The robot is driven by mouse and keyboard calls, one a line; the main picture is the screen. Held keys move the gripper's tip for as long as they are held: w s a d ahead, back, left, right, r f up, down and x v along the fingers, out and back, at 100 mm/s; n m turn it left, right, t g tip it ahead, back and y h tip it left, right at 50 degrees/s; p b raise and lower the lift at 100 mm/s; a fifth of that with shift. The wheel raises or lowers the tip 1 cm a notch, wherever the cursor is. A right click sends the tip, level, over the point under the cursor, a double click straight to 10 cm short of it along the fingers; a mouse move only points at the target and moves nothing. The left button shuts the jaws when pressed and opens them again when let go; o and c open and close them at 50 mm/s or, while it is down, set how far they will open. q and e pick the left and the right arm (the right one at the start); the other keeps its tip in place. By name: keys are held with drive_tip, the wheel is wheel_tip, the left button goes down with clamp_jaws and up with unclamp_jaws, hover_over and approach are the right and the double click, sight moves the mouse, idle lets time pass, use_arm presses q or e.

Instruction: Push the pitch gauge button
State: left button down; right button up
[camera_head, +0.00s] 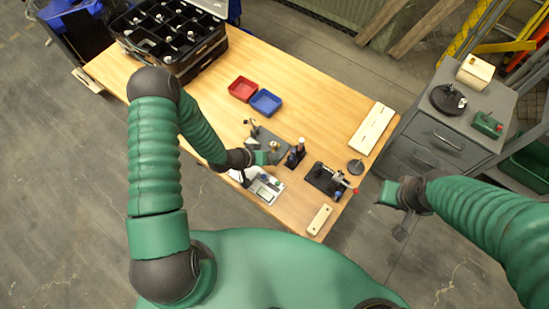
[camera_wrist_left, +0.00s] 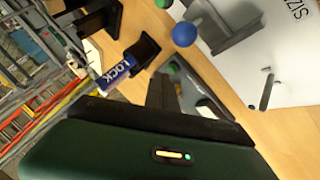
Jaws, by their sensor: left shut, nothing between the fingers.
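My left gripper (camera_head: 266,158) is shut and empty, over the near part of the wooden table among several small devices. A grey-based device (camera_head: 270,140) stands just behind it, and a device with a white plate (camera_head: 266,188) lies just in front. I cannot tell which of these is the pitch gauge, and no button is clear. In the left wrist view, the dark gripper body fills the bottom. Beyond it show a blue ball (camera_wrist_left: 184,34), a grey bracket (camera_wrist_left: 225,22) and a white lettered plate (camera_wrist_left: 285,50). My right gripper (camera_head: 388,194) is beyond the table's right edge; its finger opening is unclear.
A black fixture with a red-tipped lever (camera_head: 325,180) and small bottles (camera_head: 297,150) stand to the right of the left gripper. Red (camera_head: 242,89) and blue (camera_head: 266,102) trays sit farther back. A grey cabinet (camera_head: 440,140) stands at right. The table's middle is clear.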

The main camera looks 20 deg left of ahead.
use_arm(q)
drive_tip(key=shift+f, duration=0.4)
idle(0.3)
drive_tip(key=shift+r, duration=0.15)
drive_tip(key=shift+r+p, duration=0.45)
drive_tip(key=shift+r, duration=0.15)
wheel_tip(320, 180, up, 6)
drive_tip(key=p, duration=0.5)
drive_tip(key=shift+a, duration=0.1)
